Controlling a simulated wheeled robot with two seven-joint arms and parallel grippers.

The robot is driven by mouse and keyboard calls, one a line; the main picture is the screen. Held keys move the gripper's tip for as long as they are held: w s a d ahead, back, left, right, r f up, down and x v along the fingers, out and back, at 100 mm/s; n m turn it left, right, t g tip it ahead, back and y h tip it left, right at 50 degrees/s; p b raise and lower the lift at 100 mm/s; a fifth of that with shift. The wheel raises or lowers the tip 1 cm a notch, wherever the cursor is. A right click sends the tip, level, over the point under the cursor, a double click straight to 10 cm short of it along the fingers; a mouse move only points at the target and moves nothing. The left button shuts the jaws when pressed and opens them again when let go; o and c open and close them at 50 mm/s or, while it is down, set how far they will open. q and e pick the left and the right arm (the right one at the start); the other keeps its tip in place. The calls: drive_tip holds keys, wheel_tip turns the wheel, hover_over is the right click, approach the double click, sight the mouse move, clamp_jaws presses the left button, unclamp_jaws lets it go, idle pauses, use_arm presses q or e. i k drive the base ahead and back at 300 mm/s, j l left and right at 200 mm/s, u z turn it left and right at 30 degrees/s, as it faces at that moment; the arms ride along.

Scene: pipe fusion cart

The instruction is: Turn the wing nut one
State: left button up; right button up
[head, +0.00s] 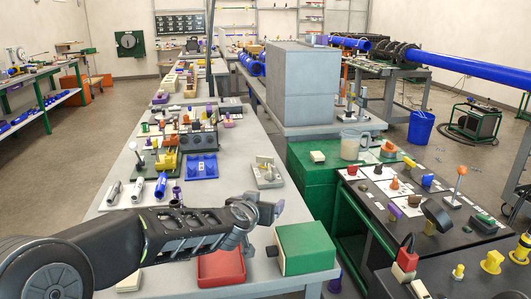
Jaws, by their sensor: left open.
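My left arm reaches in from the left over the near end of the grey bench (135,175). My left gripper (271,212) is open and empty, above the bench's right edge. No wing nut can be picked out with certainty at this size. A light plate with an upright metal fitting (267,172) lies just beyond the gripper, apart from it. My right gripper is out of view.
A green box (308,247) and a red tray (221,268) sit close to my left gripper. A clear jug (350,146) stands near the panel. A large grey box (302,85) rises behind.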

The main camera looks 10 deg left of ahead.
sight(264, 160)
drive_tip(key=i+j, duration=0.15)
drive_tip(key=i, duration=0.3)
drive_tip(key=i+j, duration=0.15)
drive_tip(key=i, duration=0.3)
